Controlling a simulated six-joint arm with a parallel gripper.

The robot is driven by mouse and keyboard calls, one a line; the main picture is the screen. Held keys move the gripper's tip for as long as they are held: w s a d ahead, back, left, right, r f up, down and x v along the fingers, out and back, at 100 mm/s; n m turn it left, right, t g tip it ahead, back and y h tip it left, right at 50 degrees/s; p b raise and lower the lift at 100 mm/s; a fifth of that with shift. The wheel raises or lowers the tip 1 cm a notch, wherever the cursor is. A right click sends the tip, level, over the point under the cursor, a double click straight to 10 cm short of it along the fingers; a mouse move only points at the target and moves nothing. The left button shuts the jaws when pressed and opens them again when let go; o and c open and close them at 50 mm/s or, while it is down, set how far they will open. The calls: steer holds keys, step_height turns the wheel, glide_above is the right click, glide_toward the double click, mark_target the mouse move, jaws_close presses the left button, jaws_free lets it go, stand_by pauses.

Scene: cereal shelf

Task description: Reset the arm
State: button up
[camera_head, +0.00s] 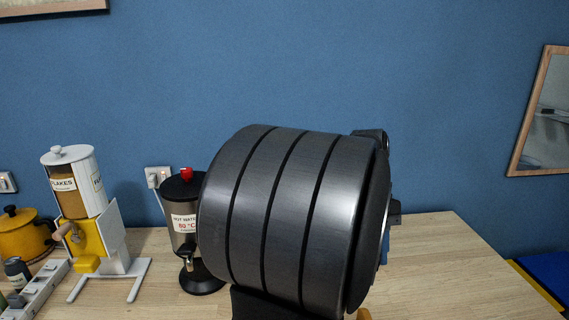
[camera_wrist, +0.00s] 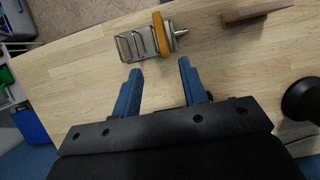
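My gripper (camera_wrist: 160,70) shows in the wrist view with its two blue fingers spread apart. Nothing is between them, and bare wooden table (camera_wrist: 85,85) lies below. In the head view a large dark grey ribbed part of my own arm fills the middle and hides most of the gripper. Only a sliver of blue shows at its right edge.
A metal wire piece with an orange part (camera_wrist: 160,35) lies beyond the fingertips. A brown block (camera_wrist: 255,10) is at the upper right. The flakes dispenser (camera_head: 75,190), hot water dispenser (camera_head: 184,225) and yellow pot (camera_head: 20,236) stand left. The table's right side is clear.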

steer(key=x, duration=1.6)
steer(key=shift+s+f, duration=0.2)
steer(key=shift+r, duration=0.45)
steer(key=shift+f, duration=0.1)
steer(key=shift+f, duration=0.3)
steer(key=v, duration=1.7)
steer(key=x, duration=1.6)
steer(key=shift+s+f, duration=0.15)
steer(key=shift+f, duration=0.25)
step_height(320, 180, up, 11)
steer(key=w+d+r+n+h, duration=0.1)
steer(key=w+r+n, duration=0.2)
steer(key=w, duration=0.3)
steer(key=w+d+r+n+h, duration=0.1)
steer(key=w+r+n, duration=0.2)
steer(key=w, duration=0.3)
steer(key=shift+w+n+t+h, duration=0.3)
steer(key=shift+w+n+h, duration=0.1)
steer(key=shift+n, duration=0.2)
steer(key=shift+d+r, duration=0.1)
